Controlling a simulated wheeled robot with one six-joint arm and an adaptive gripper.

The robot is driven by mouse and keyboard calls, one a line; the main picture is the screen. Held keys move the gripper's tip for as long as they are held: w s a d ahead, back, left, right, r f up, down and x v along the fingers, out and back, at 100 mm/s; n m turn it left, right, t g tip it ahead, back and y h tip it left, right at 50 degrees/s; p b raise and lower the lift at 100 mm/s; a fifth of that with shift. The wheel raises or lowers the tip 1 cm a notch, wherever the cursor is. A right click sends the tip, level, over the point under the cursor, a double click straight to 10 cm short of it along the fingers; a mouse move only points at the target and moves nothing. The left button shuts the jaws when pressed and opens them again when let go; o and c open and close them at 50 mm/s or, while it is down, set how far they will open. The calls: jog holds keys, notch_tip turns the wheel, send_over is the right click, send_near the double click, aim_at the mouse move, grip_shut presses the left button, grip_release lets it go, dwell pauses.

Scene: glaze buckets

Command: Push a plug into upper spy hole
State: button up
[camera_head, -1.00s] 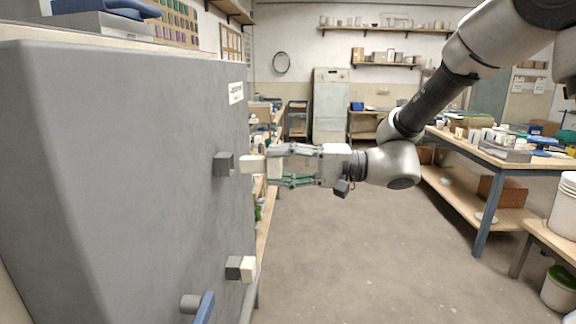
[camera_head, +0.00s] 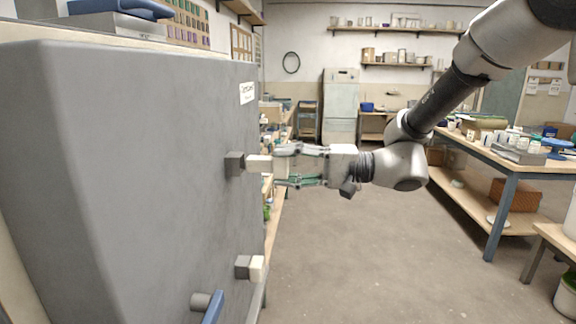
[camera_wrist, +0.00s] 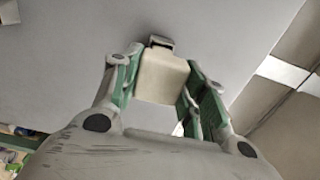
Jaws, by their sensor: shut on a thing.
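The upper spy hole is a dark grey square stub (camera_head: 234,164) on the face of the large grey kiln (camera_head: 150,150). My gripper (camera_head: 277,165) is shut on a cream plug (camera_head: 260,164) and holds it level. The plug's front end is at the stub's mouth, with no clear gap in the head view; I cannot tell how far in it is. In the wrist view the plug (camera_wrist: 163,78) sits between the fingers of my gripper (camera_wrist: 163,66), and the stub (camera_wrist: 160,41) shows just beyond its front end.
A lower grey stub (camera_head: 242,266) has a cream plug (camera_head: 258,268) in its mouth. A blue handle (camera_head: 212,308) sticks out near the kiln's bottom. A workbench (camera_head: 500,158) stands at the right. The floor (camera_head: 390,250) between is clear.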

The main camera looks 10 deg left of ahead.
aim_at(258, 164)
jog(key=shift+a, duration=0.1)
jog(key=shift+a, duration=0.8)
jog(key=shift+a, duration=0.2)
jog(key=shift+s+a, duration=0.1)
jog(key=shift+a, duration=0.7)
jog(key=shift+a, duration=0.15)
jog(key=shift+s+a, duration=0.1)
jog(key=shift+a, duration=0.4)
jog(key=shift+a, duration=0.2)
jog(key=shift+a, duration=0.3)
